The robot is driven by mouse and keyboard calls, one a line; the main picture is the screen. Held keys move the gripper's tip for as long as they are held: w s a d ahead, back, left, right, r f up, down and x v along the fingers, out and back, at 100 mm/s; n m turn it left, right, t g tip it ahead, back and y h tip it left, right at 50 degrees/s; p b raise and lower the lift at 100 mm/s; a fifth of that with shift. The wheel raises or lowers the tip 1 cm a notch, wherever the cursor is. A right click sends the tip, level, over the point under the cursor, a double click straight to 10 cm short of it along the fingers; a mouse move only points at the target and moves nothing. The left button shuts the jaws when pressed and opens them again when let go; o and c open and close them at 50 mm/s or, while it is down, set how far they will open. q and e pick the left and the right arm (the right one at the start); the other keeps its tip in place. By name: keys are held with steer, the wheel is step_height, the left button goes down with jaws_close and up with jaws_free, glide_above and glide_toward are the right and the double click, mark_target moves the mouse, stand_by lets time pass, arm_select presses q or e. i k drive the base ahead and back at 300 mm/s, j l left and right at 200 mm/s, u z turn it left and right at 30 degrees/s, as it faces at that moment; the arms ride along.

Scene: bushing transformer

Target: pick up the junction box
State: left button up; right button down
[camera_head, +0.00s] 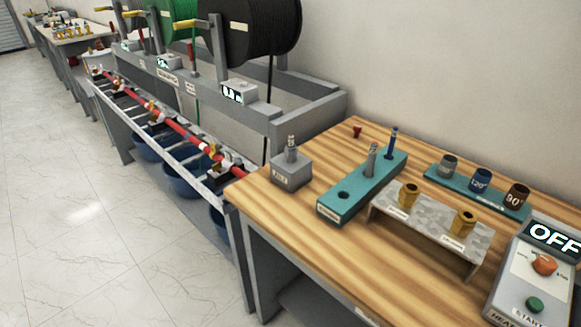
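I cannot make out anything that is clearly a junction box. A small grey block (291,170) with a label on its front and a metal piece standing upright on top sits at the left edge of the wooden table (350,265). Small grey boxes with displays, such as the front one (239,92), sit on the cable rack behind. Neither of my grippers is in view.
A teal holder (350,202) with upright tools, a metal stand (425,222) with brass fittings, a teal tray (440,177) with three cups and a control unit (540,270) reading OFF fill the table. A cable-spool rack (305,107) adjoins it. The tiled floor (60,200) at left is clear.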

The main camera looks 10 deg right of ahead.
mark_target(290, 173)
steer(key=i+j, duration=0.25)
steer(key=j, duration=0.15)
steer(key=i+j, duration=0.3)
steer(key=j, duration=0.15)
steer(key=i+j, duration=0.25)
steer(key=j, duration=0.15)
steer(key=i+j+z, duration=0.2)
steer(key=j+z, duration=0.1)
steer(key=z, duration=1.95)
